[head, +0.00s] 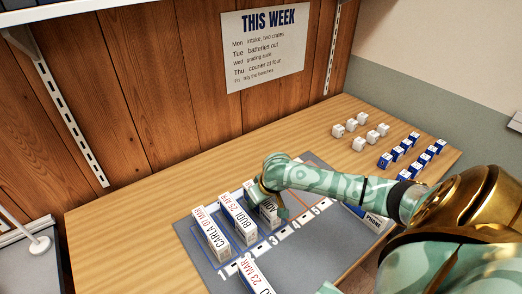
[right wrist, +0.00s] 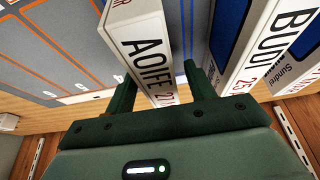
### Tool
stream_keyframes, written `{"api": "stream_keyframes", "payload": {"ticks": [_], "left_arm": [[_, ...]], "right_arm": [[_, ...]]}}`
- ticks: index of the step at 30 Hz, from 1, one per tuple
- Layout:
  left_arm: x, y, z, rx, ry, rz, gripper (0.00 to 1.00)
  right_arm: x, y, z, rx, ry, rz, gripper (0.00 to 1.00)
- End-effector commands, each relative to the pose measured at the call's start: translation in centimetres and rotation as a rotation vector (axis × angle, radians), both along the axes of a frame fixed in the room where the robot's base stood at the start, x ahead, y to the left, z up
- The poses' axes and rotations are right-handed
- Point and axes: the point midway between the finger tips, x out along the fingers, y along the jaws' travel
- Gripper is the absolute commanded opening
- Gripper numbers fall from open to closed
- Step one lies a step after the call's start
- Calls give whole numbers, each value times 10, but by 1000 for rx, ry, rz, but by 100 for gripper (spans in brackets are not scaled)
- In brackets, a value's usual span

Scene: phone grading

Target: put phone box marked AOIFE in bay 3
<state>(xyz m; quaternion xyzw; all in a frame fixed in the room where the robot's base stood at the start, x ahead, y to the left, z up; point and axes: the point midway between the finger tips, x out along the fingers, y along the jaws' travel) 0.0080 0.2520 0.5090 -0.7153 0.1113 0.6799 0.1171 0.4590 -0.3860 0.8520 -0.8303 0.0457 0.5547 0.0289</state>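The AOIFE phone box (head: 270,214) is white with a label on its edge. It stands upright at the bay marked 3 on the grey mat (head: 207,255), right of the BUDI box. My right gripper (head: 272,200) is over it. In the right wrist view the AOIFE box (right wrist: 150,55) is between my two dark green fingers (right wrist: 160,85), with a narrow gap showing beside them, so the gripper looks open around it. The fingertips and the box's lower part are hidden.
The BUDI box (head: 237,218) and CARLA box (head: 212,235) stand to the left, close by. Another box marked 23 MAR (head: 255,275) is at the front. A box marked PHONE (head: 374,218) lies partly behind my arm. Small white blocks (head: 359,143) and blue blocks (head: 398,153) are at the back right.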

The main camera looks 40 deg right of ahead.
Motion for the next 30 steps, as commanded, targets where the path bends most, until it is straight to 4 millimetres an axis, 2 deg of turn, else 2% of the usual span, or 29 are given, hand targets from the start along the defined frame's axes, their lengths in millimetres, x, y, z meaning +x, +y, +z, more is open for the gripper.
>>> {"api": "stream_keyframes", "payload": {"ticks": [5,7,15,21,25,30], "left_arm": [[-1,0,-1,0,1,0,36],[1,0,4,0,-2,0,36],[8,0,37,0,-19,0,36],[10,0,52,1,-26,0,36],[11,0,55,0,-28,0,36],[11,0,55,0,-28,0,36]], "right_arm": [[0,0,2,0,-1,1,54],[-2,0,11,-1,-1,2,54],[-25,2,70,-1,-3,2,54],[-39,4,103,0,-2,0,54],[-44,5,112,2,0,-1,54],[-46,5,114,2,1,-1,54]]}}
